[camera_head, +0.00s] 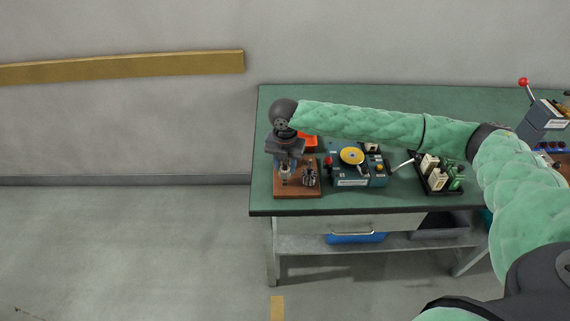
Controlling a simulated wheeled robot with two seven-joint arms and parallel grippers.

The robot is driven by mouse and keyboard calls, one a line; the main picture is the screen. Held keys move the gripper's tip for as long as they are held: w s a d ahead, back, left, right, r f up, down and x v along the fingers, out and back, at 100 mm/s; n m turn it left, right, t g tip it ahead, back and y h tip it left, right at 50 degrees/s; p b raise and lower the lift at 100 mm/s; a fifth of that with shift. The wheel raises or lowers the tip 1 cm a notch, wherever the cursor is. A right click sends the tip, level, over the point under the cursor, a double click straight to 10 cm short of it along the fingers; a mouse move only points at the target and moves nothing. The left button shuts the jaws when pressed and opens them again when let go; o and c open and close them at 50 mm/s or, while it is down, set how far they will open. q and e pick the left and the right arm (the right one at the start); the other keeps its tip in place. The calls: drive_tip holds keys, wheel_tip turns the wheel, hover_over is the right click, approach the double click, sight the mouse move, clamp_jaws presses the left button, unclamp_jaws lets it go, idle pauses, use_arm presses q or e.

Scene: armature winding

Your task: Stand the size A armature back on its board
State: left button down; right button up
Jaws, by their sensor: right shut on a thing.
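My right arm reaches in from the right across the bench, and its gripper (287,164) is over the left part of a brown wooden board (297,192). The gripper points down and is shut on a small light-coloured armature (286,174), held upright at the left side of the board. Whether its lower end touches the board is too small to tell. A second, darker metal armature (311,177) stands on the board to the right. The size markings are not readable. My left gripper is not in view.
A blue winding machine (345,178) with a yellow disc and a crank stands right of the board. A black tray (440,187) with white and green parts lies farther right. An orange bin (308,143) sits behind the gripper. The bench top's (380,204) front strip is clear.

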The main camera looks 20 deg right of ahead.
drive_tip(key=shift+f, duration=1.4)
idle(0.4)
drive_tip(key=o, duration=1.2)
drive_tip(key=shift+r+p, duration=1.9)
drive_tip(key=shift+r, duration=0.4)
